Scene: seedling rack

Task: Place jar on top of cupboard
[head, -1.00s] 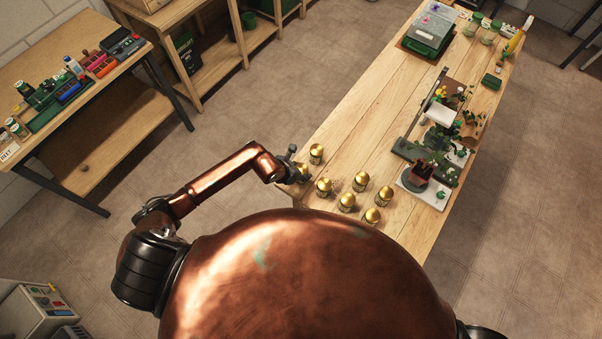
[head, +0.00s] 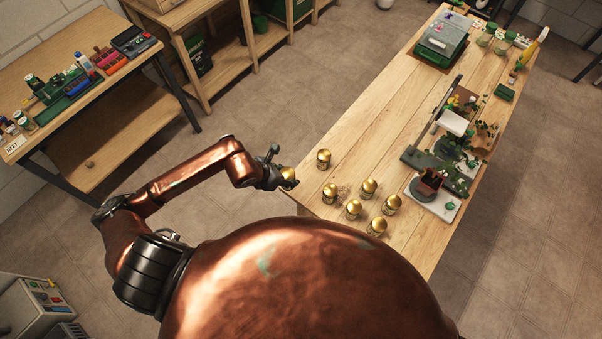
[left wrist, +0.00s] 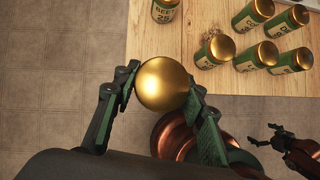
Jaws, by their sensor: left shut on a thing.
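My left gripper (head: 279,169) is shut on a jar with a round gold lid (head: 289,174). It holds the jar just off the left edge of the long wooden table. In the left wrist view, the jar's gold lid (left wrist: 164,84) sits between the two fingers (left wrist: 160,105) and hides the jar's body. An open-fronted wooden cupboard (head: 192,11) stands at the top left, well away from the gripper. My right gripper (left wrist: 268,134) shows small at the right of the left wrist view, fingers apart and empty.
Several similar gold-lidded jars (head: 353,209) stand on the near end of the long table (head: 365,125). Plants, a stand and a green box (head: 441,43) stand farther along it. A side table (head: 60,65) at left holds trays and small jars. Bare floor (head: 270,100) lies between.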

